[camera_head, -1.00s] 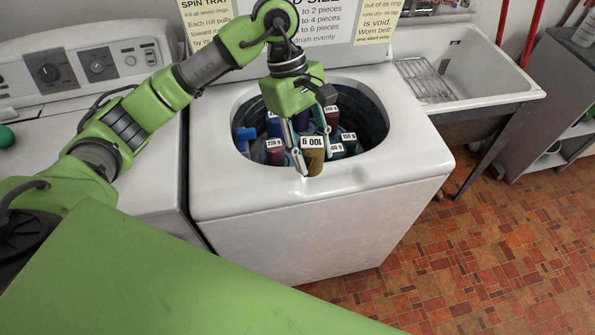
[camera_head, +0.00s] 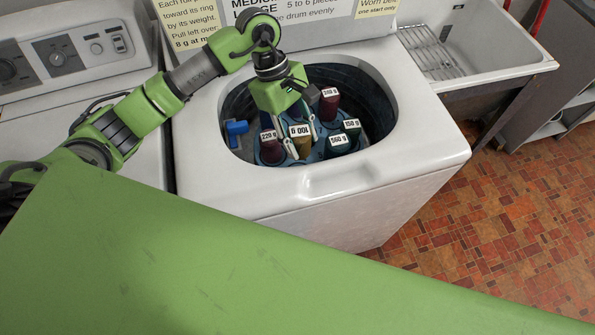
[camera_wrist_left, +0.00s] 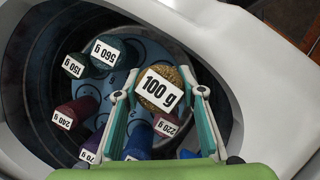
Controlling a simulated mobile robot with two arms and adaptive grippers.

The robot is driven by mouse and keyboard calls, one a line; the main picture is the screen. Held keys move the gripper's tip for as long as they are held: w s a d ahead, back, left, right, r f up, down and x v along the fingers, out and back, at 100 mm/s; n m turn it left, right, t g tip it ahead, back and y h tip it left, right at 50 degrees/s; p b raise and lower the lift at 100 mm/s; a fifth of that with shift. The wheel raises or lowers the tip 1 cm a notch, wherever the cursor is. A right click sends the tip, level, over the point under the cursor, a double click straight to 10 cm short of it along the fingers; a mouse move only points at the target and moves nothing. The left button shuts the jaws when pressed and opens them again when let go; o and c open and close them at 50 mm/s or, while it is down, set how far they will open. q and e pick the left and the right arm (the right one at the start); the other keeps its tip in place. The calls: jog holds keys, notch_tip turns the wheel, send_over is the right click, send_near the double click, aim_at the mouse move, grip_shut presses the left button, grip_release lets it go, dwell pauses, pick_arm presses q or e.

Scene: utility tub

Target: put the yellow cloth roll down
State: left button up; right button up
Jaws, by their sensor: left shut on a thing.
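The yellow cloth roll (camera_head: 303,148) carries a white "100 g" label and stands roughly upright inside the washer tub. My left gripper (camera_head: 301,142) is shut on the roll, with one finger on each side. The left wrist view shows the roll (camera_wrist_left: 160,80) between the two fingertips (camera_wrist_left: 160,93). A blue tray with numbered places (camera_wrist_left: 150,52) lies below it in the tub. The roll's lower end is hidden, so I cannot tell whether it touches the tray. My right gripper is not in view.
A blue object (camera_head: 236,129) sits at the tub's left. The white washer rim (camera_head: 330,186) encloses everything.

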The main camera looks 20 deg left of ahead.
pick_arm(q)
notch_tip(320, 180, down, 8)
jog(key=shift+a+r+p, duration=0.1)
jog(key=shift+p, duration=0.7)
notch_tip(320, 180, down, 4)
jog(key=shift+p, duration=0.4)
jog(key=shift+f, duration=0.2)
jog(key=o, duration=1.1)
jog(key=shift+r, duration=0.1)
